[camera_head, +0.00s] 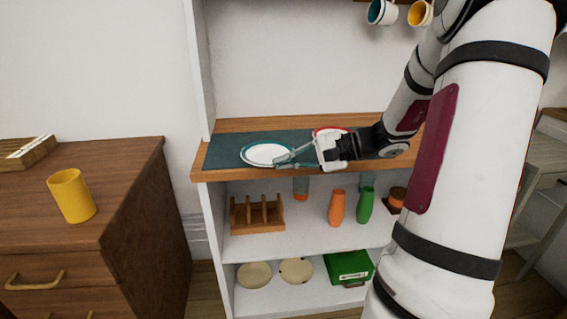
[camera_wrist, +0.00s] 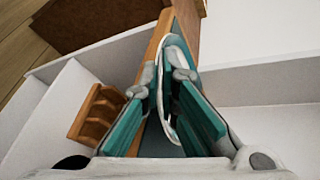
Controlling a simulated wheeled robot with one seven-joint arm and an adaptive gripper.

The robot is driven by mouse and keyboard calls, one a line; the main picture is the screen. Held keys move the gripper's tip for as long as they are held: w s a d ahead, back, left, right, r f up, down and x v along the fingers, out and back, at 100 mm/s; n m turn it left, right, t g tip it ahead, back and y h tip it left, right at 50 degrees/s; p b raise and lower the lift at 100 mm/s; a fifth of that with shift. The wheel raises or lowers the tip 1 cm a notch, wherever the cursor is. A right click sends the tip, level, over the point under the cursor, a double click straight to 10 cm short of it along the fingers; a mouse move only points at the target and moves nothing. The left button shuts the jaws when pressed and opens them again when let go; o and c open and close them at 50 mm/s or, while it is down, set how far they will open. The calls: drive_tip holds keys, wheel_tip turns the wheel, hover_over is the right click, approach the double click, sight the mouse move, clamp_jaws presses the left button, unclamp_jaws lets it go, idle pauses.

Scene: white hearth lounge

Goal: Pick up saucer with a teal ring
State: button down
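The white saucer with a teal ring (camera_head: 265,154) lies on the dark teal mat on the shelf unit's wooden top. In the wrist view the saucer (camera_wrist: 172,60) shows nearly edge-on, between my finger pads. My gripper (camera_head: 283,160) reaches in from the right at the saucer's right rim. Its teal-padded fingers (camera_wrist: 168,85) stand apart on either side of the rim, with a narrow gap. I cannot tell whether either pad touches the saucer.
A red-ringed plate (camera_head: 325,131) lies behind my gripper on the mat (camera_head: 225,150). Cups (camera_head: 381,12) hang above. A wooden rack (camera_head: 256,215), an orange vase (camera_head: 337,207) and a green vase (camera_head: 365,205) stand below. A yellow cup (camera_head: 71,196) is on the left dresser.

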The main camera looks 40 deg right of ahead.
drive_tip(key=s+r+p, duration=0.4)
drive_tip(key=s, duration=1.2)
drive_tip(key=shift+w, duration=0.1)
drive_tip(key=w+a+f+n+g+y, duration=0.1)
drive_tip(key=w+a+f+n, duration=0.1)
drive_tip(key=w+a+f, duration=0.55)
drive_tip(key=w+a+f+n+g+y, duration=0.1)
drive_tip(key=w+a+f+g+y, duration=0.1)
drive_tip(key=w+a, duration=1)
drive_tip(key=s+a+r+p, duration=0.1)
drive_tip(key=r+p, duration=0.6)
drive_tip(key=p, duration=0.4)
drive_tip(key=s+a+r+p, duration=0.2)
drive_tip(key=r+p, duration=0.6)
drive_tip(key=p, duration=0.3)
drive_tip(key=shift+r+p, duration=0.15)
drive_tip(key=shift+p, duration=0.25)
